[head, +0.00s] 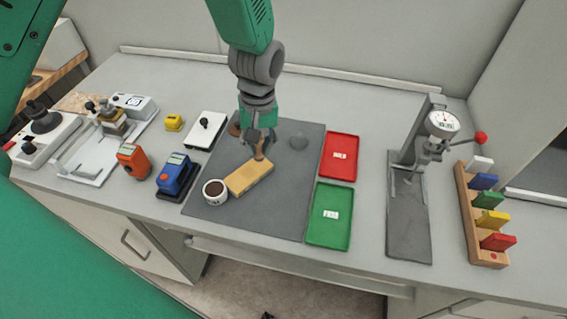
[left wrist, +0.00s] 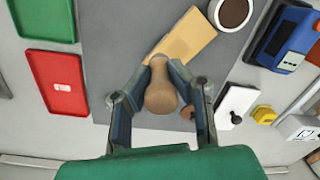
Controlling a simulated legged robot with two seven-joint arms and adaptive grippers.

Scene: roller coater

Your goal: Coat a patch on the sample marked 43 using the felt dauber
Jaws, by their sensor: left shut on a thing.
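My left gripper (head: 262,142) comes down from the top of the head view and is shut on the brown handle of the dauber (head: 260,152). The dauber's rounded handle also shows between the fingers in the left wrist view (left wrist: 162,95). Its lower end is at the far end of a tan block (head: 250,177), apparently the sample; I cannot tell whether it touches. I can read no number on the block. A white cup (head: 207,196) of dark liquid stands close to the block's near-left end. My right gripper is not in view.
The block and cup are on a grey mat (head: 292,205). A red tray (head: 340,172) and green tray (head: 322,232) lie to its right, then a dial-gauge stand (head: 410,230) and a wooden rack (head: 487,258). Blue (head: 172,176) and orange (head: 133,160) devices stand left.

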